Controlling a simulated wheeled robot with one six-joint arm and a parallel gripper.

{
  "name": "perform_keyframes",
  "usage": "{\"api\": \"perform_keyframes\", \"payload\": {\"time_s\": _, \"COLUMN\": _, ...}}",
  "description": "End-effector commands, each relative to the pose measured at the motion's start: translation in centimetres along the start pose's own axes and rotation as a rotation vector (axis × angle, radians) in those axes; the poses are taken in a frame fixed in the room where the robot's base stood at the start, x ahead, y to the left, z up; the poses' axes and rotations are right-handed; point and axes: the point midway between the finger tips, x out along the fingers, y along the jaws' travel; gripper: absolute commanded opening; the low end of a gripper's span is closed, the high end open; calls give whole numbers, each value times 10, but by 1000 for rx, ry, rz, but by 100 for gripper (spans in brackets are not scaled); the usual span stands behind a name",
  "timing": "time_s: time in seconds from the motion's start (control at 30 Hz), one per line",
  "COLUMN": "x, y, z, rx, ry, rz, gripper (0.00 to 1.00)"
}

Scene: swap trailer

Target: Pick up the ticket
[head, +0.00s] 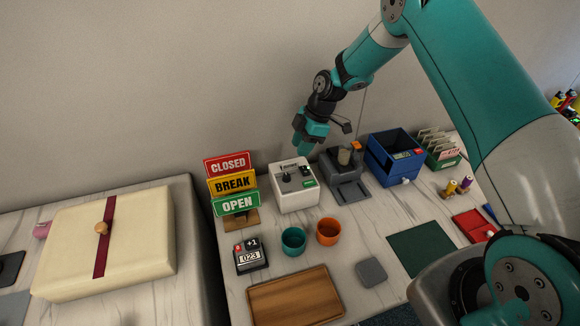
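No item is clearly readable as the ticket. The white machine has dark knobs on top and stands at the back of the marble-look counter. My gripper (303,151) hangs in the air above and slightly right of this machine, pointing down, apart from it. Its fingers are small and partly overlapped in this view, so their opening is unclear. I see nothing held.
CLOSED, BREAK and OPEN signs (231,186) stand left of the machine. A grey device (345,178), a blue box (391,157) and a green card box (443,152) stand right. Teal (293,241) and orange (328,231) cups, a counter device (250,257) and a wooden tray (295,299) lie in front.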

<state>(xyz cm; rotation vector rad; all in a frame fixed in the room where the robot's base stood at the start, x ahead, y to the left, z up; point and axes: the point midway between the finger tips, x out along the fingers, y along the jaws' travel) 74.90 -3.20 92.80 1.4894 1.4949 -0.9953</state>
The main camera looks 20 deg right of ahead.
Motion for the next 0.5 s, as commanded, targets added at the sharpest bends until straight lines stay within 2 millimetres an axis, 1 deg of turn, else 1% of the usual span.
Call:
{"api": "perform_keyframes", "payload": {"time_s": 0.17, "x": 11, "y": 0, "z": -3, "rx": -1, "ry": 0, "rz": -3, "gripper": 32}}
{"api": "perform_keyframes", "payload": {"time_s": 0.33, "x": 35, "y": 0, "z": -8, "rx": 0, "ry": -1, "rz": -3, "gripper": 32}}
{"api": "perform_keyframes", "payload": {"time_s": 0.4, "x": 46, "y": 1, "z": -7, "rx": 0, "ry": 0, "rz": -2, "gripper": 32}}
{"api": "perform_keyframes", "payload": {"time_s": 0.5, "x": 54, "y": 1, "z": -7, "rx": 0, "ry": 0, "rz": 0, "gripper": 32}}
